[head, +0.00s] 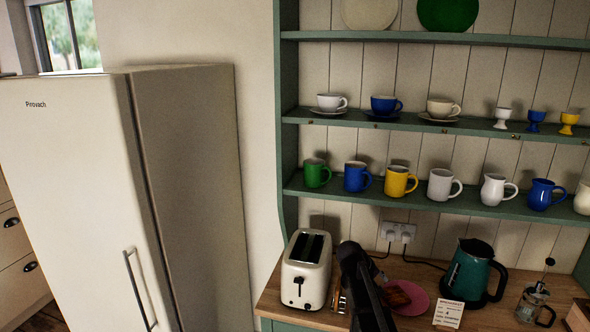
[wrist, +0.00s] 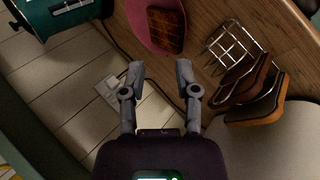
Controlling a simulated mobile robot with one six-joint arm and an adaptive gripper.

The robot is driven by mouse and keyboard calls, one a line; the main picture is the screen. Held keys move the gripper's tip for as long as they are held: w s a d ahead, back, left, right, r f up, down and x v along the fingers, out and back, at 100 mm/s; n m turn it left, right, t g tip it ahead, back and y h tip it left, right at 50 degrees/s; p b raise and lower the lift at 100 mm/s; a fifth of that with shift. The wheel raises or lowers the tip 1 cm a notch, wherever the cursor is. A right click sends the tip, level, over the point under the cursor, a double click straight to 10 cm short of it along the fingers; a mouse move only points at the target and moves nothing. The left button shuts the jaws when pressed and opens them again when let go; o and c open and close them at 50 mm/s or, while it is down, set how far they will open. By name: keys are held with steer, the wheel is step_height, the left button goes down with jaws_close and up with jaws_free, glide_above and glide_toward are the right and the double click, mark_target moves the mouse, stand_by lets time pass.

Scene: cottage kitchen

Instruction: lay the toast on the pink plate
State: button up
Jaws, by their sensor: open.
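My gripper (wrist: 160,70) is open with nothing between its fingers in the wrist view. In the head view my dark arm hides the fingertips. The pink plate (wrist: 143,36) lies on the wooden counter beyond the fingers; the head view shows it right of my arm (head: 418,309). A brown slice with a grid-like surface (wrist: 165,29), apparently toast, lies flat on the plate. A wire rack (wrist: 225,42) stands to the right of the fingers in the wrist view, holding upright brown slices (wrist: 262,100). In the head view the rack (head: 341,301) is mostly hidden behind my arm.
A cream toaster (head: 305,270) stands left of my arm. A green kettle (head: 470,273), a small card (head: 448,314) and a glass press (head: 533,306) stand to the right. Shelves (head: 430,200) with mugs overhang the counter. A socket (head: 397,232) with cables is on the wall.

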steer(key=s+a+f+m+g+y, duration=0.1)
steer(key=s+a, duration=0.4)
steer(key=s, duration=0.5)
steer(key=s+a+f+m+g+y, duration=0.1)
steer(key=s+a+f+y, duration=0.3)
steer(key=s, duration=0.6)
steer(key=a+m+y, duration=0.1)
steer(key=a+y, duration=0.1)
steer(key=shift+s+g+y+b, duration=0.3)
steer(key=shift+s+b, duration=0.05)
steer(key=shift+s, duration=0.05)
